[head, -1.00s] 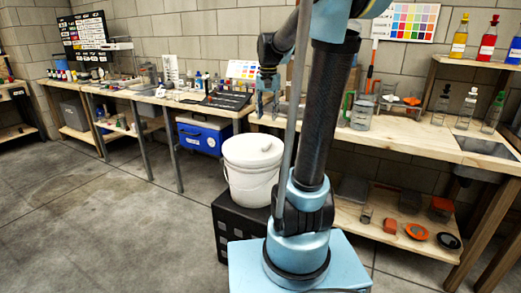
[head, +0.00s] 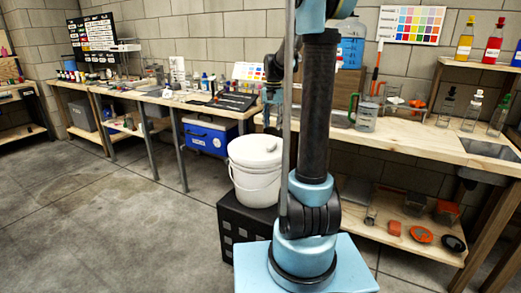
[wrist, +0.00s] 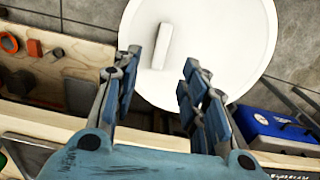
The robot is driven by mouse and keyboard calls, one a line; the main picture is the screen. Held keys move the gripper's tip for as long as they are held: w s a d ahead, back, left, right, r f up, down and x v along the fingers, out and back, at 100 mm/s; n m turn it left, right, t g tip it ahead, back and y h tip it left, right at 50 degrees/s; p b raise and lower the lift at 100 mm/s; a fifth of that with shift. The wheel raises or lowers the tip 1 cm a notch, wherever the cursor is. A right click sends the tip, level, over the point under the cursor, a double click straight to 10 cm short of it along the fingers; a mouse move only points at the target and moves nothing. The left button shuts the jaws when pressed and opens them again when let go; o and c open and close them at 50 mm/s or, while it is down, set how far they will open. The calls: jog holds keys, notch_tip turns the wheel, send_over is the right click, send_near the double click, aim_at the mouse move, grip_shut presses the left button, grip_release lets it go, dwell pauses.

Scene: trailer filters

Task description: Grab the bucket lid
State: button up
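The white bucket (head: 253,186) stands upright on a black crate, left of my arm, with its round white lid (head: 250,152) on top. In the wrist view the lid (wrist: 225,35) fills the upper middle, and its raised bar handle (wrist: 161,46) points up and down in the picture. My gripper (wrist: 160,62) is open, its two fingers spread to either side of the handle's lower end. Nothing is between the fingers that I can see held; the exact gap to the lid is unclear. In the head view my gripper (head: 272,106) hangs above the lid, partly hidden by my arm.
The black crate (head: 245,232) supports the bucket. Wooden workbenches (head: 400,140) with bottles and tools run along the wall behind. A blue cooler (head: 208,136) sits under the left bench. The floor (head: 90,220) at the left is clear.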

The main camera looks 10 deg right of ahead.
aim_at(272, 144)
jog(key=shift+w+a+f, duration=0.1)
jog(key=shift+f, duration=5.05)
jog(key=shift+c, duration=0.2)
grip_shut()
